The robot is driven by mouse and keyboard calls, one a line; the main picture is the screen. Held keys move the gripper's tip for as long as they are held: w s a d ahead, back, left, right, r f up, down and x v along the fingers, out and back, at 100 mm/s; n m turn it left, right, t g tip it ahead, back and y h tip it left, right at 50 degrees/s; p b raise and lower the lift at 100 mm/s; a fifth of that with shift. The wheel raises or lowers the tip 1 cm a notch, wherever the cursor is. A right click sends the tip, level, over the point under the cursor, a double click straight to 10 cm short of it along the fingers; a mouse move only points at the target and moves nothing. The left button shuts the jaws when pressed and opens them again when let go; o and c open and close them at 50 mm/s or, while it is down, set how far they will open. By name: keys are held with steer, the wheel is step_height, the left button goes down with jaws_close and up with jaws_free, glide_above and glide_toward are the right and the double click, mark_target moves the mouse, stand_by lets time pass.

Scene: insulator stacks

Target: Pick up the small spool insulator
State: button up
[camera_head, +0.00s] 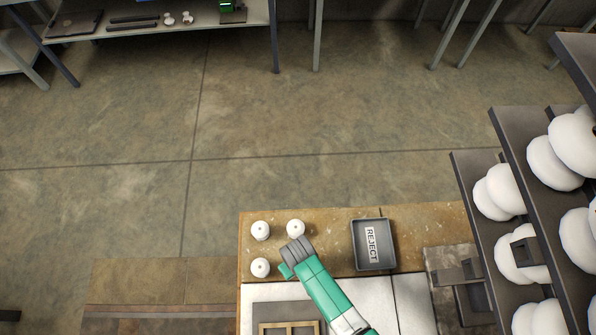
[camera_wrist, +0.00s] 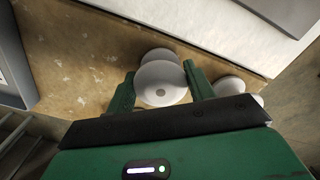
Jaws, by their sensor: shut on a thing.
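Three small white spool insulators show at the left end of the workbench in the head view. My gripper (camera_head: 296,241) reaches over the bench to the right one of the back pair, the small spool insulator (camera_head: 296,227). In the wrist view my gripper (camera_wrist: 160,75) has its two green fingers on either side of this small spool insulator (camera_wrist: 163,88), shut on it. The other spool insulators stand apart, at the back left (camera_head: 260,230) and front left (camera_head: 260,267). I cannot tell whether the held one is clear of the bench top.
A dark grey tray marked REJECT (camera_head: 387,255) sits to the right on the workbench (camera_head: 330,221). A wooden frame (camera_head: 290,328) lies at the front. A rack (camera_head: 478,240) with large white insulators stands at the right.

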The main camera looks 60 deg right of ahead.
step_height(320, 180, up, 4)
steer(key=shift+f+p, duration=0.1)
steer(key=shift+p, duration=0.3)
steer(key=s+a, duration=0.3)
steer(key=a, duration=0.1)
steer(key=s+a, duration=0.4)
steer(key=s+a+r, duration=0.1)
steer(key=s+a, duration=0.2)
steer(key=a, duration=0.1)
steer(key=shift+s+r, duration=0.1)
steer(key=shift+s, duration=0.3)
steer(key=shift+w+d, duration=0.1)
